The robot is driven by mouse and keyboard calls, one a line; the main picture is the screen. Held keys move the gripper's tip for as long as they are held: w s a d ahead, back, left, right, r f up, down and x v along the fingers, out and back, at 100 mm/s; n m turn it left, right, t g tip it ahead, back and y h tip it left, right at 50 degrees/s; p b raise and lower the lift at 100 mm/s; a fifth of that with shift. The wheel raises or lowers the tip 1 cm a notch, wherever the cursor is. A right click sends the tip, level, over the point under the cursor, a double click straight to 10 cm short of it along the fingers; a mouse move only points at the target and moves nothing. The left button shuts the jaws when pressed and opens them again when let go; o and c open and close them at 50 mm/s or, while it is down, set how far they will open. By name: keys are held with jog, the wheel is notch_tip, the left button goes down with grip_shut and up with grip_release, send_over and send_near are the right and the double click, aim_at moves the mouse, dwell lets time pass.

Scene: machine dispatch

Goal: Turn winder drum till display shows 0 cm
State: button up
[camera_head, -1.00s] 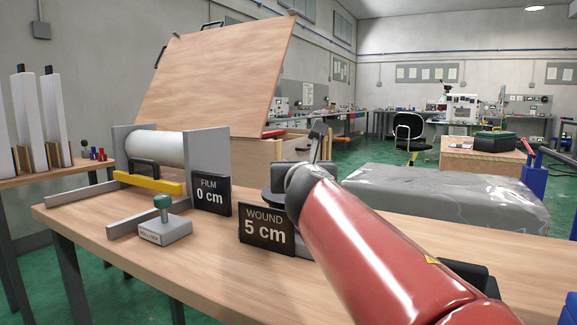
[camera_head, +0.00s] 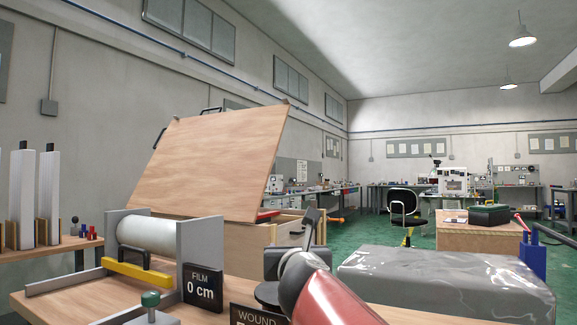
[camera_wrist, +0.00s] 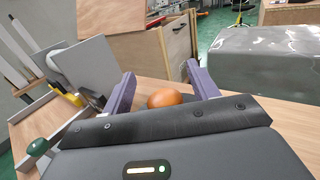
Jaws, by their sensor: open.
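The WOUND display (camera_head: 257,318) is cut by the bottom edge of the head view, so its number is not readable now. The dark winder drum (camera_head: 270,296) is partly visible behind it, largely hidden by my red arm. In the wrist view, my gripper (camera_wrist: 160,72) is open, its two purple fingers apart. A round orange-brown knob (camera_wrist: 165,98) shows between the fingers, near the palm edge; I cannot tell whether anything touches it. The FILM display (camera_head: 202,288) reads 0 cm.
A white roll (camera_head: 146,235) sits between grey plates, with a yellow bar (camera_head: 143,277) in front. A green knob (camera_head: 150,299) stands nearby. A tilted wooden panel (camera_head: 215,160) rises behind. A grey wrapped block (camera_head: 445,283) lies to the right.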

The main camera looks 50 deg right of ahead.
notch_tip(320, 180, up, 18)
jog(key=shift+f, duration=0.25)
dwell(0.3)
